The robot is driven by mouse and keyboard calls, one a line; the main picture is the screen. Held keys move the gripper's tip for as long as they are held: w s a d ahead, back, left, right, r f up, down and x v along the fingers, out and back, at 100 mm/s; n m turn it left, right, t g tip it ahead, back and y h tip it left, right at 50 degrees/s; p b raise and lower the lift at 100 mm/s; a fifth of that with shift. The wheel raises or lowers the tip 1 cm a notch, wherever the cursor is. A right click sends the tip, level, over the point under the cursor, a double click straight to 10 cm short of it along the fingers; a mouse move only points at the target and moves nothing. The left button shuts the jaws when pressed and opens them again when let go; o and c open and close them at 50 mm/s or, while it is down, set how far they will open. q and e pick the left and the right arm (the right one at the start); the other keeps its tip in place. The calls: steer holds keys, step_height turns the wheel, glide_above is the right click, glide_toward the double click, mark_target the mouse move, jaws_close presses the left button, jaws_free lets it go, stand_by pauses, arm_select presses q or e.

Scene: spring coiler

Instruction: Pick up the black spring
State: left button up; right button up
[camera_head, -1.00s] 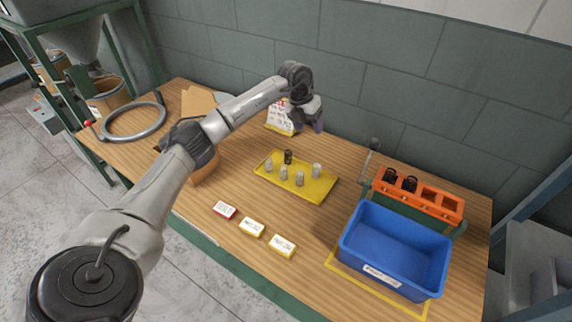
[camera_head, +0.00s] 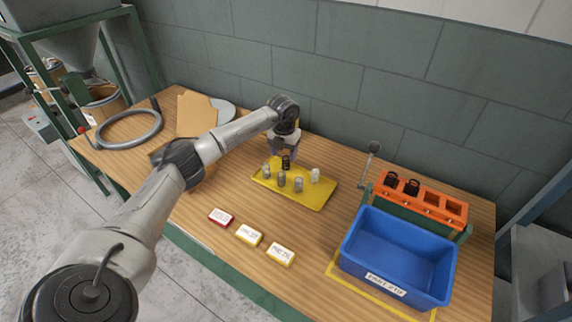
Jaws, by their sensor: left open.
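The black spring (camera_head: 286,163) stands upright at the back of the yellow tray (camera_head: 306,198), among several grey and pale springs (camera_head: 282,180). My left gripper (camera_head: 282,153) is open, pointing down just above and around the top of the black spring. Its fingers partly cover the spring's surroundings, and I cannot tell whether they touch it. My right gripper is not in view.
A blue bin (camera_head: 396,258) stands at the right, in front of an orange rack (camera_head: 424,202) holding black pieces. Three small labelled blocks, one of them red (camera_head: 221,217), lie along the front. A grey ring (camera_head: 128,128) and cardboard (camera_head: 196,113) lie at the left. A wall closes the back.

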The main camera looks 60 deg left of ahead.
mark_target(286, 158)
arm_select(q)
steer(key=f, duration=0.1)
steer(key=f+b, duration=0.1)
steer(key=f, duration=0.3)
steer(key=shift+w+d, duration=0.2)
steer(key=shift+d, duration=0.1)
steer(key=shift+c, duration=0.4)
steer(key=c, duration=0.9)
